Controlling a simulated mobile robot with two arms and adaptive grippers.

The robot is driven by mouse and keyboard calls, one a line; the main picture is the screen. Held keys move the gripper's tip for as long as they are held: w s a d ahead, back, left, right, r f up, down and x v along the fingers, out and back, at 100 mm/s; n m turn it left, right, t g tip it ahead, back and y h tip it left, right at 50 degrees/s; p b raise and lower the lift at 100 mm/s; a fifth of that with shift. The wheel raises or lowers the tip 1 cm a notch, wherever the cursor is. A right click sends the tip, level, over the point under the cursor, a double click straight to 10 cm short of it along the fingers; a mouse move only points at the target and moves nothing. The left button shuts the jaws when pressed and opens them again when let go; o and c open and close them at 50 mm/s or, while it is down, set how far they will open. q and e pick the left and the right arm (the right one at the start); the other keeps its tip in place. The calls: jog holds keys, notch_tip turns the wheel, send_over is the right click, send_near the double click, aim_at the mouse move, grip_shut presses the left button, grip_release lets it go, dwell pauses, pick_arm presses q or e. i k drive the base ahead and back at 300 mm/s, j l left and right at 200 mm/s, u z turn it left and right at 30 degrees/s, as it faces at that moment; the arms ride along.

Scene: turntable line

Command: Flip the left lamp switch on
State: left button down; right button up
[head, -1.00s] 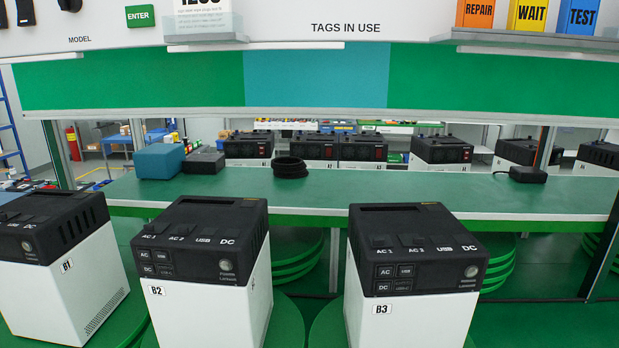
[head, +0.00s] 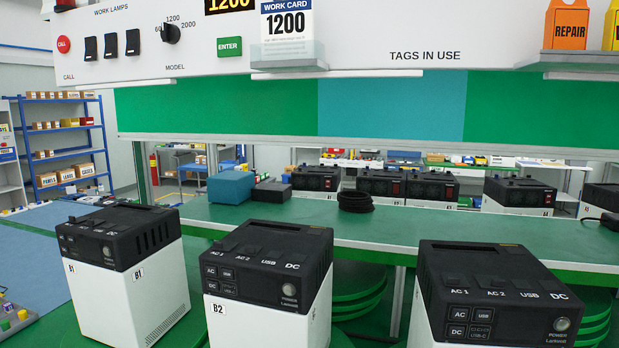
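Three black rocker switches sit in a row under the label WORK LAMPS on the white overhead panel (head: 210,62) in the head view. The left lamp switch (head: 91,48) is the one nearest the red CALL button. The middle switch (head: 111,45) and the right switch (head: 132,42) stand beside it. I cannot tell from their faces which way they are set. Neither of my grippers is in view.
A model knob (head: 171,34), a green ENTER button (head: 229,47) and a red CALL button (head: 64,44) share the panel. Power stations B1 (head: 120,285), B2 (head: 265,315) and another (head: 430,325) stand in front. A green bench (head: 430,235) lies behind them.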

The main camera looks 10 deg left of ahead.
aim_at(90, 43)
jog(key=u, duration=1.45)
jog(key=i+j, duration=0.75)
jog(key=j, duration=0.15)
jog(key=i+j, duration=0.75)
jog(key=j+u, duration=0.05)
jog(key=j, duration=0.1)
